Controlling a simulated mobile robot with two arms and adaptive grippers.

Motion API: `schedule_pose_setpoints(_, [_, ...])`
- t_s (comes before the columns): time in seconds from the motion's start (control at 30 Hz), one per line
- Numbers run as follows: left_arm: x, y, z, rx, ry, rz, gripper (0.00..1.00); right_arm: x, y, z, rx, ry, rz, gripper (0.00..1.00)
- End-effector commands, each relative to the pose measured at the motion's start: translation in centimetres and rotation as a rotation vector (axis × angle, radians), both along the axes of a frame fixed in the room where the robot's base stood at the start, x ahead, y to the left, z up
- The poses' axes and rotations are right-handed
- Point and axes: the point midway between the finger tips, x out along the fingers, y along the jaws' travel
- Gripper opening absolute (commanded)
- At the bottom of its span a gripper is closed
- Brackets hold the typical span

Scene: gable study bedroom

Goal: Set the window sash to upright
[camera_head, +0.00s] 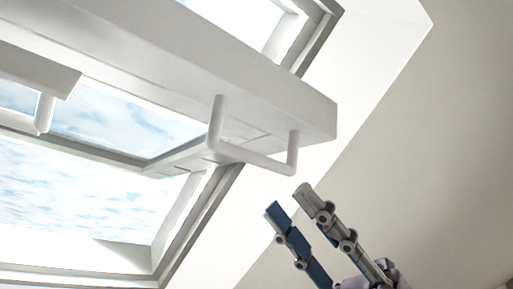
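The white window sash (230,70) is tilted open in its sloping roof frame, its thick edge beam crossing the upper left of the view. A white U-shaped handle (255,160) hangs from the right end of this beam. My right gripper (290,199) comes up from the lower right. Its two fingers are apart with nothing between them, just below and to the right of the handle and not visibly on it. My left gripper is out of view.
The fixed window frame (200,220) surrounds the opening, with cloudy sky showing through. Another white bar-like part (40,75) juts in at the left. A sloping grey-beige wall or ceiling (440,150) fills the right side.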

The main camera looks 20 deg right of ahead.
Motion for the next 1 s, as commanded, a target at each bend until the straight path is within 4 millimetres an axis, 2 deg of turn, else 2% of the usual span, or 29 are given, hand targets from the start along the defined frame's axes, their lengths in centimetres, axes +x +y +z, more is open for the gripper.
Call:
schedule_pose_setpoints(0.03, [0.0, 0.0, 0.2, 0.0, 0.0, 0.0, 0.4, -1.0, 0.4, 0.3, -0.013, -0.026, -0.005, 0.27])
schedule_pose_setpoints(0.1, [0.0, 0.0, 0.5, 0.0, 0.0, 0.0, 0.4, -1.5, 0.8, 0.8, -0.02, -0.039, -0.008, 0.27])
schedule_pose_setpoints(0.5, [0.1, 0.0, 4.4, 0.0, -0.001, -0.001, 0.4, -2.2, 4.8, 5.0, -0.018, -0.036, -0.006, 0.27])
schedule_pose_setpoints(0.7, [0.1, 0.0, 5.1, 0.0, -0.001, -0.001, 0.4, -2.3, 5.8, 5.7, -0.016, -0.034, -0.006, 0.27])
schedule_pose_setpoints(1.0, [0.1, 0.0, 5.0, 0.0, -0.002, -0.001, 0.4, -2.3, 5.9, 5.6, -0.016, -0.034, -0.006, 0.26])
